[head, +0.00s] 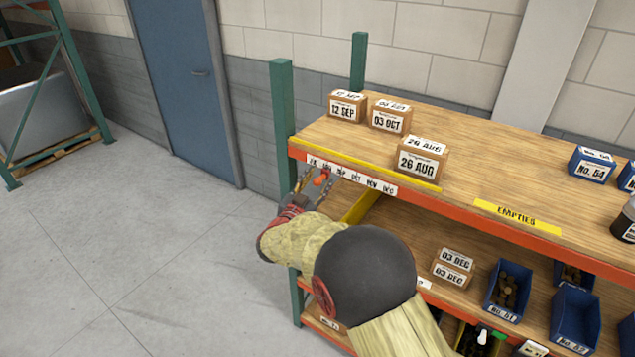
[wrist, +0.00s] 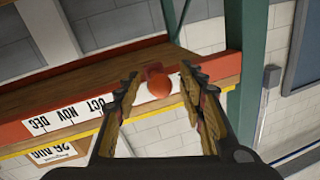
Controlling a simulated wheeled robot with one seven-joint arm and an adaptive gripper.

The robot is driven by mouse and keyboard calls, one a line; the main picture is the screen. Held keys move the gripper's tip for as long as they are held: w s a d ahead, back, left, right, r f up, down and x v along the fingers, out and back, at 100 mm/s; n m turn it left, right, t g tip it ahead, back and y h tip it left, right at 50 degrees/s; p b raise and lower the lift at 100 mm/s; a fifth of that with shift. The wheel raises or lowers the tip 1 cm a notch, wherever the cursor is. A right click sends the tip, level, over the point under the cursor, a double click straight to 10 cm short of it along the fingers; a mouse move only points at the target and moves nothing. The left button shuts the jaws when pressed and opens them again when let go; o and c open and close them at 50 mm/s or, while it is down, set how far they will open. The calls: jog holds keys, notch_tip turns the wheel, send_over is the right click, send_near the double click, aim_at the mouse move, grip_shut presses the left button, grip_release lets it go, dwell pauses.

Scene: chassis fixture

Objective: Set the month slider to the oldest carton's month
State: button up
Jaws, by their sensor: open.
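The month strip (head: 357,179) runs along the orange front beam of the upper shelf, its months ending in NOV and DEC at the right. The slider's round orange-red knob (head: 321,180) is near the strip's left end; its exact month is hard to tell. My gripper (wrist: 159,80) is open, with one finger on each side of the knob (wrist: 159,88) and visible gaps. The left finger hides part of the strip (wrist: 72,116) in the wrist view. Cartons on the upper shelf read 12 SEP (head: 346,108), 03 OCT (head: 388,118) and 26 AUG (head: 420,161).
Cartons marked 03 DEC (head: 453,266) and blue bins (head: 508,291) stand on the lower shelf. A yellow EMPTIES label (head: 517,217) lies on the upper shelf's edge. A green post (head: 283,120) stands just left of the strip.

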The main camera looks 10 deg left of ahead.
jog(key=s+a, duration=0.1)
jog(key=s, duration=1.1)
jog(key=shift+a, duration=0.4)
